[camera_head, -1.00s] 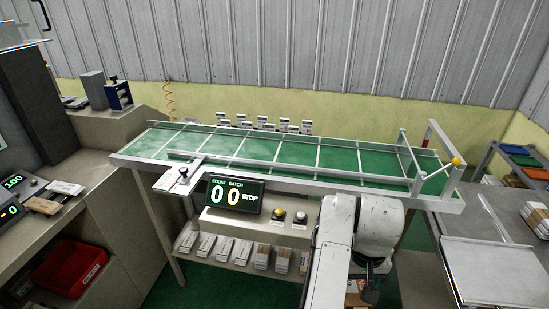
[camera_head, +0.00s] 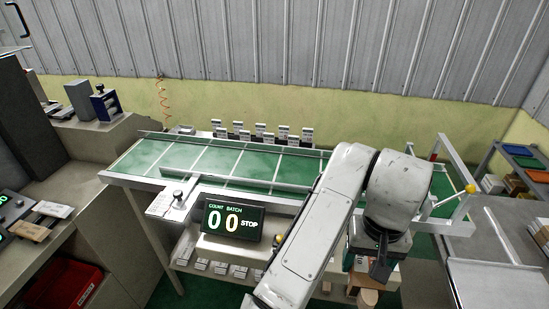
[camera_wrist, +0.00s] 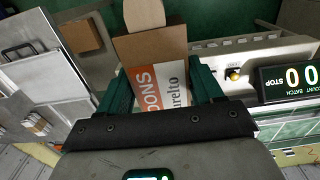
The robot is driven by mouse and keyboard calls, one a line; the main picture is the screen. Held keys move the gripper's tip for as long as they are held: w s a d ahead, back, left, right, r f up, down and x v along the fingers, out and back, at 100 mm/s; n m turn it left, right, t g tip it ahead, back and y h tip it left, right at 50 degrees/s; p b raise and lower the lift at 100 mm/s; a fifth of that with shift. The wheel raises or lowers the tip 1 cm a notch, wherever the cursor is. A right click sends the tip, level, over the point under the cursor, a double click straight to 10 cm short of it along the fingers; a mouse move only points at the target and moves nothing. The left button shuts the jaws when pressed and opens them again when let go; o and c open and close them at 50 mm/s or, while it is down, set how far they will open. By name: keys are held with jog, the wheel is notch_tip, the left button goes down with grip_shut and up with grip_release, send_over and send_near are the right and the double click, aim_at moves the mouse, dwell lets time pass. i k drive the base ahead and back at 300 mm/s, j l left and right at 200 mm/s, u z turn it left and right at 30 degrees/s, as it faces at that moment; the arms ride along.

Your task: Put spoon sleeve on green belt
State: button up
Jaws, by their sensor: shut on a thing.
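The spoon sleeve (camera_wrist: 152,52) is a brown cardboard sleeve with an orange and white printed label, and a pale rounded spoon end (camera_wrist: 145,14) sticks out of its top. My gripper (camera_wrist: 166,88) is shut on it, one green-dark finger on each side. In the head view my gripper (camera_head: 380,258) hangs at the front of the conveyor, toward its right end, pointing down. The green belt (camera_head: 225,160) runs across the middle, its bare surface divided by pale cross lines. My arm hides part of its right half.
Metal rails edge the belt, and a frame with a yellow knob (camera_head: 471,188) stands at its right end. A counter display (camera_head: 233,221) reads 00 STOP in front. Several small cards (camera_head: 260,131) stand behind the belt. A grey table (camera_head: 490,263) is at right.

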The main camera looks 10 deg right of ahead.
aim_at(303, 170)
jog(key=i, duration=1.1)
